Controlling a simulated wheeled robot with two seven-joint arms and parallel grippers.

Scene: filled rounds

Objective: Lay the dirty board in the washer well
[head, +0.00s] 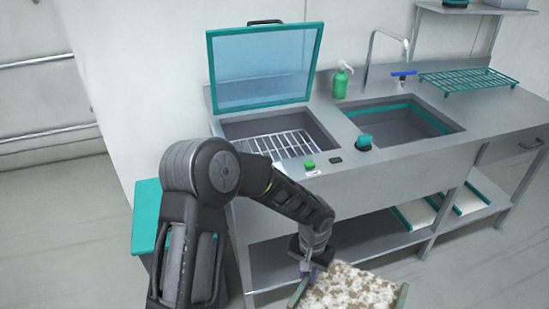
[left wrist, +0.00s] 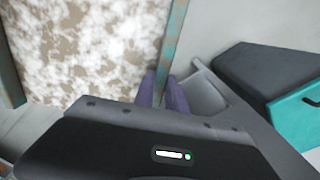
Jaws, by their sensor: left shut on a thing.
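The dirty board (head: 347,287) is a pale board with brown smears and teal edges, low at the bottom of the head view and partly cut off. My left gripper (head: 307,272) is shut on its left teal edge. In the left wrist view the dirty board (left wrist: 85,45) fills the upper left, with the gripper fingers (left wrist: 165,90) on its teal edge. The washer well (head: 268,130) is sunk in the steel counter with a wire rack (head: 275,145) inside. Its teal-framed clear lid (head: 264,68) stands open. The board is apart from the well, in front of the counter. My right gripper is not seen.
A sink (head: 405,122) is right of the well. A green soap bottle (head: 341,80), a faucet (head: 372,55) and a teal drying rack (head: 468,80) stand behind and right. A green button (head: 309,164) is on the counter front. Teal-edged boards (head: 415,213) lie on the lower shelf.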

